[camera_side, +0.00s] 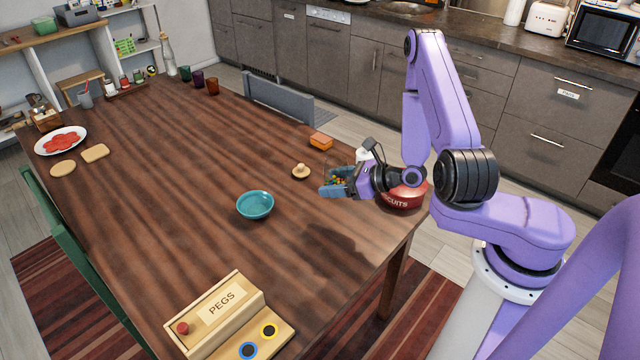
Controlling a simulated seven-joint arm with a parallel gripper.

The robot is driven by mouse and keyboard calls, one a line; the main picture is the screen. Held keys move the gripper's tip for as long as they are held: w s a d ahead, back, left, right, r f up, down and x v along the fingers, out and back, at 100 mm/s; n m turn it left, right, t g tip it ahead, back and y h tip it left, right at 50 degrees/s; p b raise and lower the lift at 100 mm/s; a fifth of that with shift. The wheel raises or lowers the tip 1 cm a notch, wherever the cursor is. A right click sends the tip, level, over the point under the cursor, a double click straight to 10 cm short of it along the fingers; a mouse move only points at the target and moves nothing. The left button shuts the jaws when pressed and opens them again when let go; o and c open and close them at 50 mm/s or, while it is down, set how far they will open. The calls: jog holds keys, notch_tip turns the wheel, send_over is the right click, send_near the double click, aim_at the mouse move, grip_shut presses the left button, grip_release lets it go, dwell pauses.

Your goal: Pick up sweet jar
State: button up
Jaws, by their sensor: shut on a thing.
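The sweet jar (338,174) is a clear jar with small colourful sweets in it, at the right part of the wooden table. My gripper (338,183) is around the jar and shut on it, with blue fingers on its near side. The fingers and the wrist hide part of the jar. I cannot tell whether its base touches the table. A small round tan lid with a knob (300,171) lies on the table just left of the jar.
A red biscuits tin (403,196) stands under my wrist. A teal bowl (255,205), an orange box (320,141) and a pegs box (222,308) are on the table (180,190).

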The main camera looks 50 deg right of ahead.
jog(key=shift+s+a+r, duration=0.1)
jog(key=shift+s+r, duration=0.3)
jog(key=shift+s, duration=0.45)
jog(key=shift+s+a+r, duration=0.1)
jog(key=shift+s+r, duration=0.25)
jog(key=shift+s, duration=0.5)
jog(key=shift+s+r, duration=0.4)
jog(key=shift+s, duration=0.45)
